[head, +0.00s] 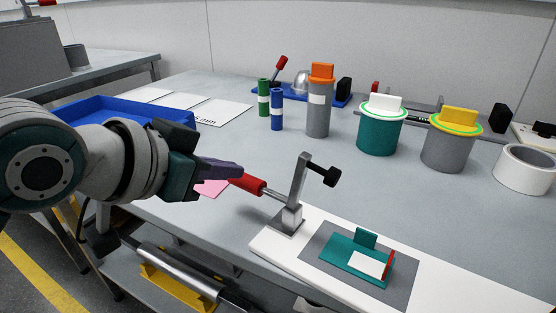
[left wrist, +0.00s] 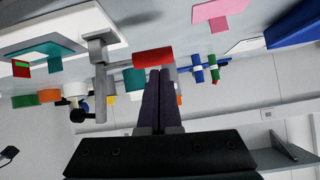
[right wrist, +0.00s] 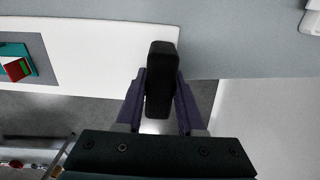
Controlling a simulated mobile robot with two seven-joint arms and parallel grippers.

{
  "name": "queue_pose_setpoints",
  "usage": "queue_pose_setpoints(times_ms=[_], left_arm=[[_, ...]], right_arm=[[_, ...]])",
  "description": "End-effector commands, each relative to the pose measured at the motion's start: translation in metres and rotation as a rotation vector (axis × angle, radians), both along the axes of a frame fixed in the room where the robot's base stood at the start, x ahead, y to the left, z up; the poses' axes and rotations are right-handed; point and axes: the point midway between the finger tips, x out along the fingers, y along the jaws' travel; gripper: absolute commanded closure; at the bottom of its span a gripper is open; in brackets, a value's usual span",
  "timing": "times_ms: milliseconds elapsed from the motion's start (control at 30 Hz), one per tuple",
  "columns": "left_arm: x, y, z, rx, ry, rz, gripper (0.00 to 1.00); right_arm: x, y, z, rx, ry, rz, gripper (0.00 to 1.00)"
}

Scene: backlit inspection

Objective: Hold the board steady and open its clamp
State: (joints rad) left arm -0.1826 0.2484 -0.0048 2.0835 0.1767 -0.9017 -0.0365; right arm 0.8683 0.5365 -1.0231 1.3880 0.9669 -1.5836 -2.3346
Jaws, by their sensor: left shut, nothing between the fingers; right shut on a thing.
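The white board (head: 440,287) lies on the bench and carries a grey pad (head: 318,268) with a teal part (head: 343,258) on it. The clamp (head: 297,190) stands at its left end; its black tip (head: 331,176) is up, clear of the teal part, and its red handle (head: 247,183) sticks out to the left. My left gripper (head: 238,170) is shut and empty, fingertips right by the red handle; it also shows in the left wrist view (left wrist: 158,72). Contact is unclear. In the right wrist view my right gripper (right wrist: 162,75) is shut on a black block (right wrist: 162,60) at the board's end.
Behind the clamp stand a grey cylinder (head: 318,115), a teal canister (head: 380,135), a grey canister (head: 447,150) and a white ring (head: 525,170). A blue tray (head: 95,110) and a pink sheet (head: 211,187) lie left. Bench around the clamp is mostly clear.

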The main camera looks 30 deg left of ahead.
Motion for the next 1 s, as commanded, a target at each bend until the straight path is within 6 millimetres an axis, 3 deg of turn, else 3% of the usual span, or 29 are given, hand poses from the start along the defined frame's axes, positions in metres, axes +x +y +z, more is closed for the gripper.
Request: queue_pose_setpoints(times_ms=[333,700,733,1000], left_arm=[[-0.044,0.002,0.029,0.000,0.000,0.000,1.00],[-0.052,0.002,0.035,-0.001,0.000,0.000,1.00],[-0.051,0.002,0.035,-0.001,0.000,0.000,1.00],[-0.051,0.002,0.035,-0.001,-0.001,0.000,1.00]], right_arm=[[-0.001,0.000,-0.002,-0.002,0.005,0.000,1.00],[-0.001,0.000,-0.002,-0.001,0.005,0.000,1.00],[-0.001,0.000,-0.002,-0.001,0.005,0.000,0.62],[-0.001,0.000,-0.001,-0.001,0.002,0.000,0.31]])
